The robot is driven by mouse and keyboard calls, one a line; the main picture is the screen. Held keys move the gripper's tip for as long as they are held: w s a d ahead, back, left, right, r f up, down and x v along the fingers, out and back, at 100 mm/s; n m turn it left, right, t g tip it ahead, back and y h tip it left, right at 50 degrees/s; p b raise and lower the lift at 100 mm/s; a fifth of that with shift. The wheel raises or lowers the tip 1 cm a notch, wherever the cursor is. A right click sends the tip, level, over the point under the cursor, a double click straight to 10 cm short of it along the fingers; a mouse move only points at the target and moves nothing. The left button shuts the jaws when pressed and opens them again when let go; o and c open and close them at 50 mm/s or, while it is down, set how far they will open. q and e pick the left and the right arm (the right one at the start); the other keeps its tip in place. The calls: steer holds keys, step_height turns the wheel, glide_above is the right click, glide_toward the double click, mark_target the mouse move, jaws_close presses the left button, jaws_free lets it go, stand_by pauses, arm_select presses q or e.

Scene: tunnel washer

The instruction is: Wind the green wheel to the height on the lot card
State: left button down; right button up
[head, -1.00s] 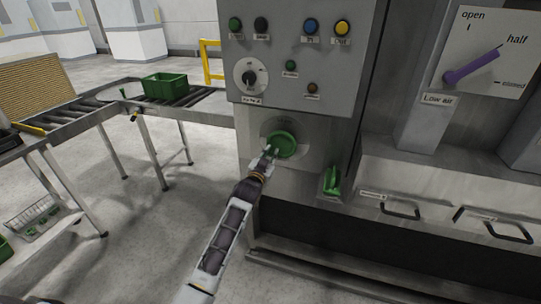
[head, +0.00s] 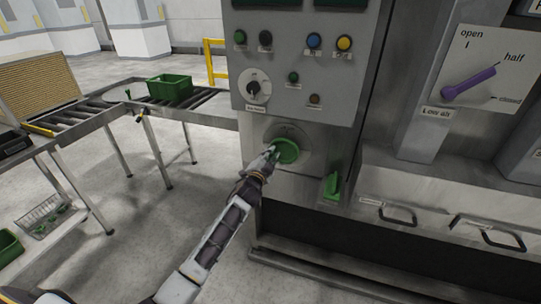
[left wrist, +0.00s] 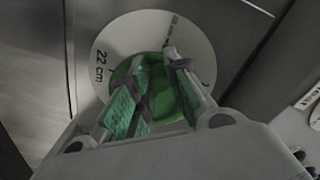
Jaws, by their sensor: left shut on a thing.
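The green wheel (head: 287,151) is a round knob on the grey front of the machine, below the button panel. My left gripper (head: 273,154) is at its left side and shut on it. In the left wrist view, the fingers (left wrist: 158,95) close on the green wheel (left wrist: 174,108), partly hiding it. Behind it is a pale round dial (left wrist: 128,42) marked "22 cm" at its left; other marks near the top are too small to read. My right gripper is not in view. I cannot make out a lot card.
A green handle (head: 332,186) sticks out to the right of the wheel. A purple pointer (head: 470,84) sits on a plate marked open, half and closed. A green crate (head: 170,87) stands on the roller conveyor at left. The floor in front is clear.

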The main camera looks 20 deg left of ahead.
arm_select(q)
steer(key=shift+r, duration=0.25)
steer(key=c, duration=1.3)
jaws_free()
steer(key=shift+s, duration=0.1)
steer(key=s, duration=1.1)
steer(key=shift+s+a+f, duration=0.15)
steer(key=shift+s+a, duration=0.05)
steer(key=shift+s, duration=0.2)
